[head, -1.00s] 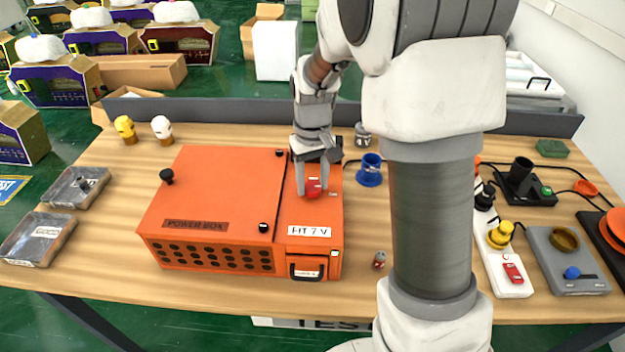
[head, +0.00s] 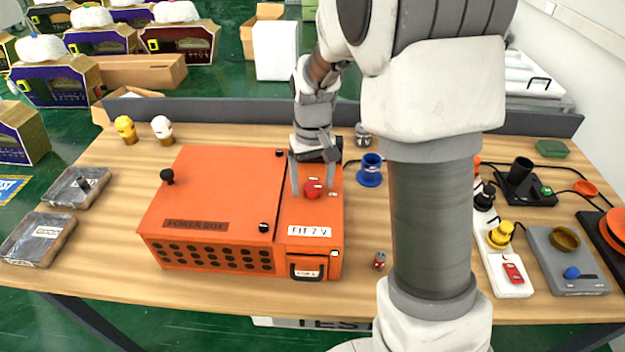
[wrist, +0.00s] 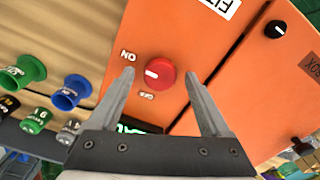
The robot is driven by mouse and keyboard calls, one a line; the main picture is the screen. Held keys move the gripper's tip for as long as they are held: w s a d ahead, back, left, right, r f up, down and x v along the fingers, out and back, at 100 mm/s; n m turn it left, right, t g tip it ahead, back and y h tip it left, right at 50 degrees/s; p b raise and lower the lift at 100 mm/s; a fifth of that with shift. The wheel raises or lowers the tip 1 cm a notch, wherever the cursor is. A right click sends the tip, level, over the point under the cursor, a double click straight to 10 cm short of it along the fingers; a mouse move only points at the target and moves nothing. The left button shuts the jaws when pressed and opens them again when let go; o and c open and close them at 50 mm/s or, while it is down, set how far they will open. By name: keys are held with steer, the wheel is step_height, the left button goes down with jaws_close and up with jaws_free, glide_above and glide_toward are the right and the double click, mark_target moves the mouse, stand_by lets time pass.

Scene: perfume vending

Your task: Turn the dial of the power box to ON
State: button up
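The power box (head: 215,195) is a large orange box on the wooden table in the head view. Its round red dial (head: 313,188) is on the narrower right-hand top panel. In the wrist view the dial (wrist: 160,76) has a short white mark on its left part, pointing left, between the ON label (wrist: 128,56) at upper left and the OFF label (wrist: 147,95) at lower left. My gripper (head: 312,190) is open above the panel, one finger on each side of the dial. In the wrist view both fingers of my gripper (wrist: 158,73) look clear of it.
A blue spool-like part (head: 370,170) stands right of the box. Devices with cables fill the table's right side.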

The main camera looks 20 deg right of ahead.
mark_target(313, 188)
step_height(313, 188, up, 18)
steer(key=p, duration=0.1)
steer(key=shift+f, duration=0.25)
steer(key=shift+s, duration=0.1)
stand_by(0.4)
steer(key=s+t, duration=0.5)
steer(key=s, duration=1.5)
steer(key=shift+s+m+t, duration=0.3)
steer(key=shift+s+m, duration=0.1)
steer(key=shift+f, duration=0.1)
